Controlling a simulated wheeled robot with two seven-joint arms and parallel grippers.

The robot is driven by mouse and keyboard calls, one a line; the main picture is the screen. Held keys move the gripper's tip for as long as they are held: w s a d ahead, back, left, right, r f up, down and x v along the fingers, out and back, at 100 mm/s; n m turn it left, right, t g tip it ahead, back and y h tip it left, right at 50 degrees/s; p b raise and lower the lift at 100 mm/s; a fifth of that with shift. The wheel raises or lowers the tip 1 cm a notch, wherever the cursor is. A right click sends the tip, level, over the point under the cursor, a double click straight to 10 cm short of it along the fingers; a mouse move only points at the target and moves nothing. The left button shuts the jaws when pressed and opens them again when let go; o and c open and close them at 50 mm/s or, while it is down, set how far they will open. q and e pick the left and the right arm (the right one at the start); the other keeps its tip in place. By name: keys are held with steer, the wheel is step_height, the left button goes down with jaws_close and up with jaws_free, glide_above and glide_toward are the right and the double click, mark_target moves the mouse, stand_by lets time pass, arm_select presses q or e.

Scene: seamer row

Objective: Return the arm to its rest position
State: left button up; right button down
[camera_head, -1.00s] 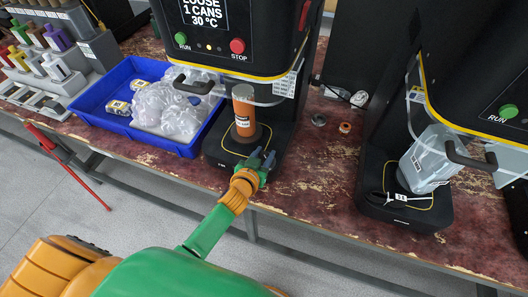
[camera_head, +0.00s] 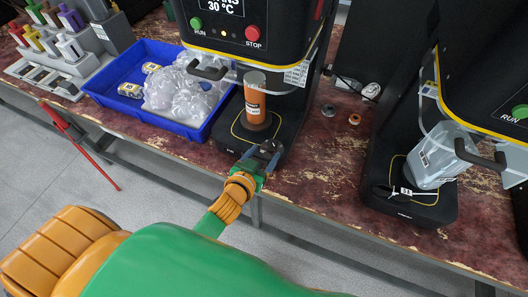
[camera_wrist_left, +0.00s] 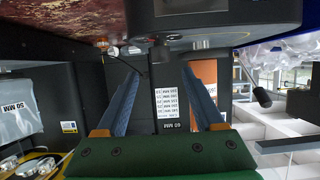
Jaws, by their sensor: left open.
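My left gripper (camera_head: 262,157) is in front of the middle seamer machine (camera_head: 247,28), at the front edge of its base. In the left wrist view its two blue fingers (camera_wrist_left: 160,105) stand wide apart with nothing between them. An orange can (camera_head: 255,100) with a white label stands upright on the machine's base, behind the gripper and apart from it. Part of the orange can also shows in the left wrist view (camera_wrist_left: 206,82), beyond the right finger. My right gripper is in neither view.
A blue tray (camera_head: 196,133) with clear bags and small labelled items sits left of the machine. Another machine with a clear container (camera_head: 437,155) stands at the right. A red stand (camera_head: 75,140) is at the left.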

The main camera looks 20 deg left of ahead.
arm_select(q)
steer(key=shift+w+f, duration=0.1)
steer(key=s+a+f+m+g, duration=0.1)
steer(key=s+g, duration=0.4)
steer(key=s, duration=0.4)
steer(key=s+a+f+g, duration=0.1)
steer(key=s+a+g, duration=0.1)
steer(key=s+g, duration=0.5)
steer(key=s+f, duration=0.3)
steer(key=f, duration=0.6)
steer(key=s+f, duration=0.2)
steer(key=f, duration=0.6)
steer(key=s+a+f, duration=0.1)
steer(key=s+f, duration=0.8)
steer(key=s, duration=0.2)
steer(key=shift+s+a+f+m+g+y, duration=0.3)
steer(key=shift+s+a+f+m+y, duration=0.05)
steer(key=shift+s+f+m+y, duration=0.05)
